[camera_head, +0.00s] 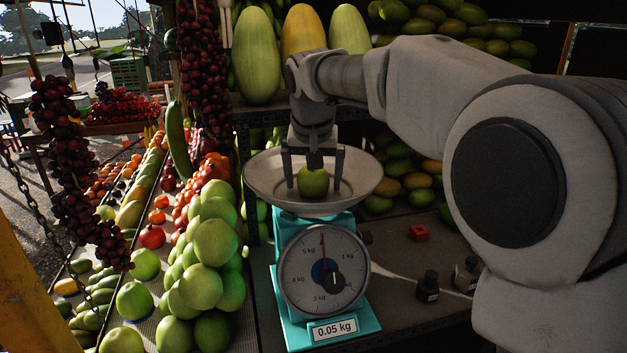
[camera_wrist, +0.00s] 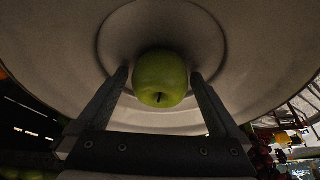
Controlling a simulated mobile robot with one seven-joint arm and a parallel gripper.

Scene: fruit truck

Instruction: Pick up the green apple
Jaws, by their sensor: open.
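A green apple (camera_head: 313,182) sits in the pale round pan (camera_head: 262,183) of a teal weighing scale (camera_head: 290,323). My gripper (camera_head: 312,172) points down over the pan, with one finger on each side of the apple. In the wrist view the apple (camera_wrist: 161,78) lies between the two fingertips (camera_wrist: 160,76), stem toward the camera. The fingers are open, and a gap shows beside the apple in the head view. The pan (camera_wrist: 60,40) fills most of the wrist view behind the apple.
A heap of other green apples (camera_head: 215,243) stands left of the scale. Large melons (camera_head: 256,55) stand on the shelf behind. Grape bunches (camera_head: 203,75) hang at the left.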

